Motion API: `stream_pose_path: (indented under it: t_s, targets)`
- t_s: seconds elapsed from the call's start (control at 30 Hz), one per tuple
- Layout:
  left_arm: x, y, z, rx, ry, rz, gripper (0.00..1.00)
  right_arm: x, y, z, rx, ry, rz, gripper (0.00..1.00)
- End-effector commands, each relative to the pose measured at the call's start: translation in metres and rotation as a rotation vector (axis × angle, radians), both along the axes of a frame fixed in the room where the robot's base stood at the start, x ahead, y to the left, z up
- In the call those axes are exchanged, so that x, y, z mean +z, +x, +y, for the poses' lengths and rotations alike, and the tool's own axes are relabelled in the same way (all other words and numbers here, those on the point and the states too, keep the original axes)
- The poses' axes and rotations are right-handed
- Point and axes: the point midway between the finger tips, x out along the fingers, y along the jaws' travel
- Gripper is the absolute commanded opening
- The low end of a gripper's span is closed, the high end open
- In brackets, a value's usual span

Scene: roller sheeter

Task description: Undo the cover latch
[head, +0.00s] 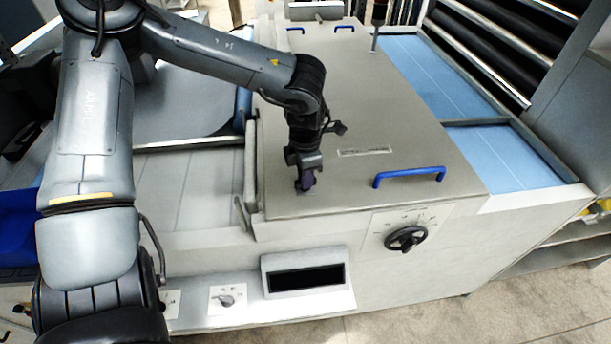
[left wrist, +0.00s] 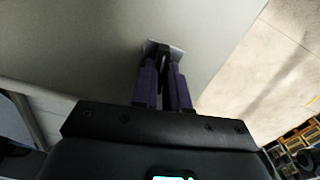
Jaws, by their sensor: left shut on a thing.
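The grey machine cover (head: 345,115) is closed flat over the middle of the roller sheeter. My left gripper (head: 305,187) points down at the near left part of the cover. In the left wrist view the purple fingers of my left gripper (left wrist: 163,75) are shut on the cover latch. The latch (left wrist: 162,48) shows as a small dark part on a light plate, partly hidden between the fingertips. In the head view the gripper hides most of it. I cannot tell whether the latch is turned. My right gripper is not in view.
A blue handle (head: 409,174) stands up near the cover's front right edge. A black handwheel (head: 405,239) and a dark display (head: 306,280) are on the machine's front. A blue belt (head: 500,150) lies to the right. The floor (head: 460,315) in front is clear.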

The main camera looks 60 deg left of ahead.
Motion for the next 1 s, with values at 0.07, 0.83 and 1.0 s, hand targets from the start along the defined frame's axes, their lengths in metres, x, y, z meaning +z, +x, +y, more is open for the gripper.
stream_pose_path:
  t_s: [0.07,0.83,1.0]
  targets:
    - [0.0004,-0.0005,-0.0003,-0.048,0.0,0.002,0.0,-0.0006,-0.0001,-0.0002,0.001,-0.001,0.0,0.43]
    - [0.0003,-0.0006,-0.0003,-0.195,-0.001,0.002,0.0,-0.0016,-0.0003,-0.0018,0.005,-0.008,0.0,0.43]
    - [0.0003,-0.0004,-0.0002,-0.194,0.0,0.001,0.26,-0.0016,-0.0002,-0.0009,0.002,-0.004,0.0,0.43]
